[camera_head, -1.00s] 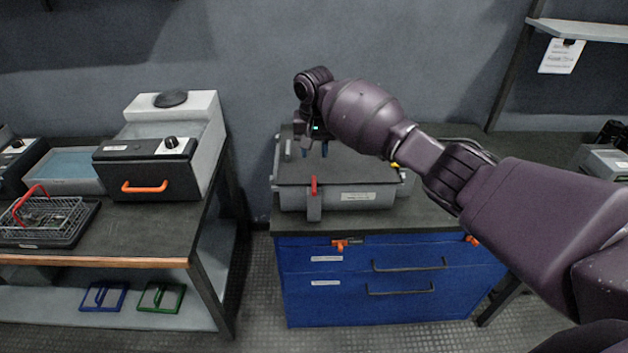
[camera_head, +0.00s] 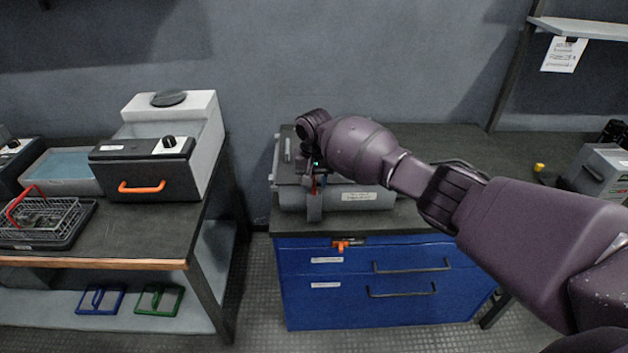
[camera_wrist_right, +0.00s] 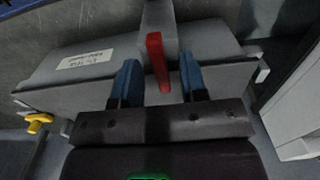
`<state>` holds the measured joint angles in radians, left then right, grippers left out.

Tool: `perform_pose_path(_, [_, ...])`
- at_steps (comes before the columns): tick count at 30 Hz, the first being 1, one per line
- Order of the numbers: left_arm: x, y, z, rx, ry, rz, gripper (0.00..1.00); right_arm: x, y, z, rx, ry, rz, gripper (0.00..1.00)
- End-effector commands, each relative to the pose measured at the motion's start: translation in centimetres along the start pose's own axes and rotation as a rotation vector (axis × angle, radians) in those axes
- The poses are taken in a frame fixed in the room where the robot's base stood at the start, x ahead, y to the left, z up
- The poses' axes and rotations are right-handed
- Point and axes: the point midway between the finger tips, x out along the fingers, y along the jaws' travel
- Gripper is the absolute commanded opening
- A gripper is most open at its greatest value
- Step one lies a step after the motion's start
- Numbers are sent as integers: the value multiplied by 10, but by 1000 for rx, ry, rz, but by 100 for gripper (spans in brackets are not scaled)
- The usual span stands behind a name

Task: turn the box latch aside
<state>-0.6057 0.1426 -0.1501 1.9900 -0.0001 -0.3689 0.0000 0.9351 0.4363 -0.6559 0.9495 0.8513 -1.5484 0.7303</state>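The grey box (camera_head: 362,203) with a white label sits closed on the blue cabinet's dark top. Its red latch lever (camera_head: 313,186) is at the front, on a grey upright piece (camera_head: 314,208). In the right wrist view the red latch (camera_wrist_right: 156,62) stands between the two blue fingertips of my right gripper (camera_wrist_right: 157,78). The fingers are apart, with a gap on each side of the lever. In the head view my right gripper (camera_head: 312,173) is over the box front, and its fingers are mostly hidden by the wrist. My left gripper is not in view.
The blue cabinet (camera_head: 400,300) has an orange latch (camera_head: 346,245) and dark drawer handles below the box. A bench at left holds a machine with an orange handle (camera_head: 142,187) and a wire basket (camera_head: 50,219). A grey case (camera_head: 602,174) stands at right.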

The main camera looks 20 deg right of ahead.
Motion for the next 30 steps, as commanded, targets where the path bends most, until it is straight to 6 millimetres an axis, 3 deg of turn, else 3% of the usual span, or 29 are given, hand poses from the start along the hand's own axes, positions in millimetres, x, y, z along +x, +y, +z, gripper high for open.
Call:
perform_pose_path(3, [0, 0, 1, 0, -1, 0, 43, 0, 0, 0, 0, 0, 0, 39])
perform_pose_path(11, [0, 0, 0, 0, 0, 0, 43, 0, 0, 0, -1, 0, 0, 0])
perform_pose_path(22, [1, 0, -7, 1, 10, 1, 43, -1, 0, 0, -39, 0, 0, 0])
perform_pose_path(30, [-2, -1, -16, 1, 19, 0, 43, -2, -1, 0, -201, 1, -1, 0])
